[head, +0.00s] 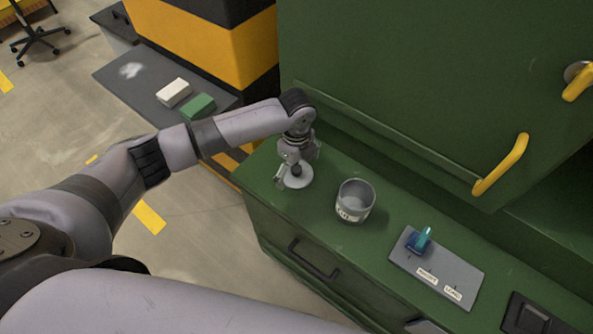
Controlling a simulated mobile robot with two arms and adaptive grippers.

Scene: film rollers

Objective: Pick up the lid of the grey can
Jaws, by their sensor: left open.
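The grey can (355,202) stands upright and uncovered on the green counter, with a label on its front. Its lid (297,180), a pale round disc with a dark knob in the middle, lies flat on the counter to the left of the can. My left gripper (294,175) points down over the lid with its fingers on either side of the knob. It is open; I cannot tell whether the fingers touch the lid. My right gripper is not in view.
To the right of the can a grey labelled plate (440,272) holds a blue item (419,241). A dark square object (532,316) sits farther right. A green cabinet with a yellow handle (501,165) rises behind. White and green blocks lie on a grey surface at upper left.

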